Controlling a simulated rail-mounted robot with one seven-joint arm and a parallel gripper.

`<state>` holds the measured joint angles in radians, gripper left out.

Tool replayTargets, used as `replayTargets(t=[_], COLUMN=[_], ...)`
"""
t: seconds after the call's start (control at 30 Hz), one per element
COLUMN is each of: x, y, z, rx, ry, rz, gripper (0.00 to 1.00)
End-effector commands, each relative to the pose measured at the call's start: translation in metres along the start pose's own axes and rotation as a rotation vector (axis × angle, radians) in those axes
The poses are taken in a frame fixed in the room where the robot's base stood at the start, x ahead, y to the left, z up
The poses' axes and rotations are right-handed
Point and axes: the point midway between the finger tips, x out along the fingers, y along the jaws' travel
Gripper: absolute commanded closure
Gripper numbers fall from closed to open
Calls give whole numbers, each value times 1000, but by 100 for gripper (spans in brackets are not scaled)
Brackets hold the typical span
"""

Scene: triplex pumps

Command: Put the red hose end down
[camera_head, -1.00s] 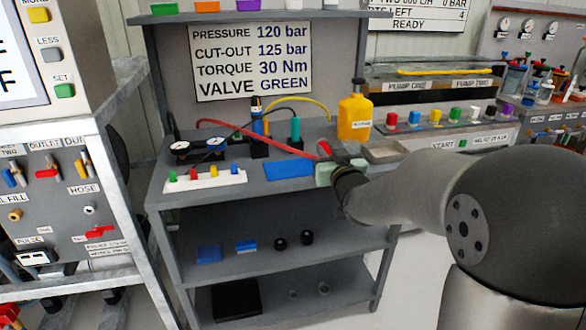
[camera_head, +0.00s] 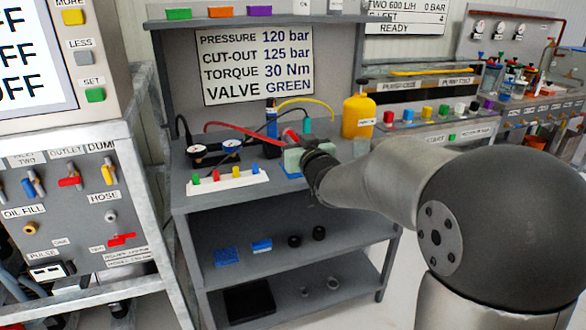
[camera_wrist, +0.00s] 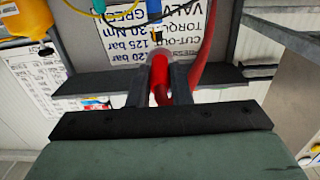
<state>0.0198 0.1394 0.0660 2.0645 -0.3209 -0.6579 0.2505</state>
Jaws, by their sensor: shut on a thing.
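My gripper (camera_wrist: 160,88) is shut on the red hose end (camera_wrist: 159,72), seen between its two dark fingers in the wrist view. The red hose (camera_wrist: 205,55) runs up from there on the right. In the head view my gripper (camera_head: 294,146) is over the bench top with the red end (camera_head: 290,136) beside it. The red hose (camera_head: 235,125) arcs left towards the gauges. A blue mat (camera_head: 291,174) lies on the bench, mostly hidden by my gripper. I cannot tell the exact height above the bench.
A sign panel closes the back.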

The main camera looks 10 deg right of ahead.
Motion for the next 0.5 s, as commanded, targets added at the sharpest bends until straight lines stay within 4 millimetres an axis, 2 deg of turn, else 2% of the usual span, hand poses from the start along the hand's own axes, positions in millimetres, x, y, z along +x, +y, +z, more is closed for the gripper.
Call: replayTargets(t=[0.13,0.37,0.5], x=[17,59,79], y=[17,55,72], z=[12,37,64], rx=[0,0,1], ry=[-3,-1,-4], rz=[5,4,2], gripper=[100,100,100])
